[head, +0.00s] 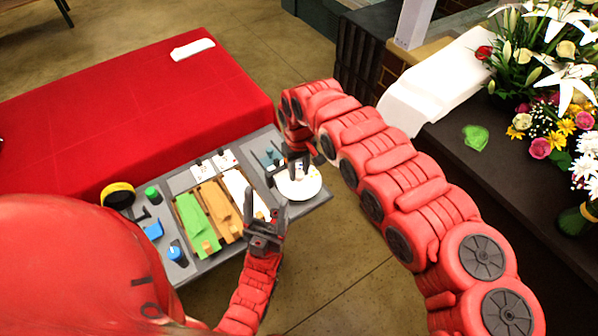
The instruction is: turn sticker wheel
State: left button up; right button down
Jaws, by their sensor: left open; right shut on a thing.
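The sticker wheel, a round white disc (306,188) with small coloured marks, sits at the right end of the grey work tray (320,203). My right gripper (291,172) reaches down over the wheel's far side and is shut on it. Its fingers hide the exact part that is gripped. My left gripper (264,212) is open and empty, pointing up in the picture near the tray's front edge, to the left of the wheel. It partly covers the white strip in the tray.
The tray holds green sheets (198,228), brown sheets (212,200), a blue item (153,231) and a yellow-black roll (118,194). A red-covered table (130,110) lies behind. Flowers (560,80) stand on a dark counter (480,165) at right, with a green piece (475,137).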

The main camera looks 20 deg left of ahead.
jog(key=shift+m+b, duration=0.3)
jog(key=shift+m, duration=0.6)
jog(key=m+b, duration=0.1)
jog(key=m, duration=0.1)
jog(key=shift+f+m, duration=0.15)
jog(key=shift+m, duration=0.15)
jog(key=m+b, duration=0.1)
jog(key=m, duration=0.1)
jog(key=shift+m+b, duration=0.3)
jog(key=shift+m, duration=0.6)
jog(key=shift+r, duration=0.2)
jog(key=c, duration=0.8)
grip_release()
